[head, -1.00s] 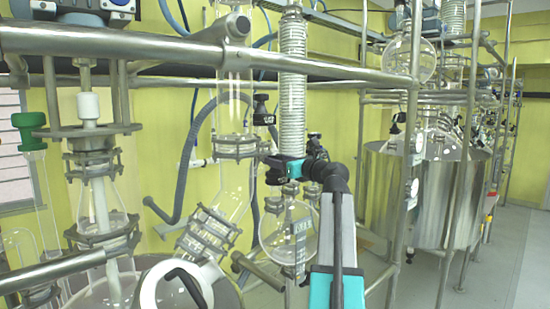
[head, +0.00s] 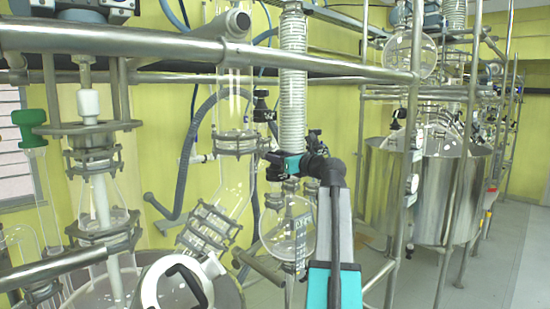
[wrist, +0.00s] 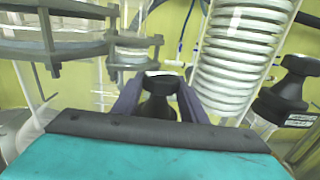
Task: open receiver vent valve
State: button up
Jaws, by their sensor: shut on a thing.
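My gripper (wrist: 160,92) is shut on a black valve knob (wrist: 160,84) in the wrist view, with one dark finger on each side of it. In the head view my gripper (head: 274,160) is at the glass column, just above the round glass receiver flask (head: 289,228). The knob there is mostly hidden by the fingers and wrist. How far the valve is turned cannot be told.
A second black knob (wrist: 288,84) with a label is close on the right in the wrist view. The coiled condenser (head: 293,75) stands above my gripper. A steel frame rail (head: 330,66) crosses overhead, and a steel post (head: 408,150) stands at right.

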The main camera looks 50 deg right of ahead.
jog(key=shift+d+n+y, duration=0.1)
jog(key=shift+n+y, duration=0.2)
jog(key=shift+y, duration=0.1)
jog(key=shift+r+n+y, duration=0.1)
jog(key=shift+n+y, duration=1.4)
jog(key=shift+y, duration=0.9)
jog(key=shift+n+g+y, duration=0.8)
jog(key=shift+n+y, duration=0.4)
jog(key=shift+y, duration=0.6)
jog(key=o, duration=0.8)
jog(key=shift+s, duration=0.1)
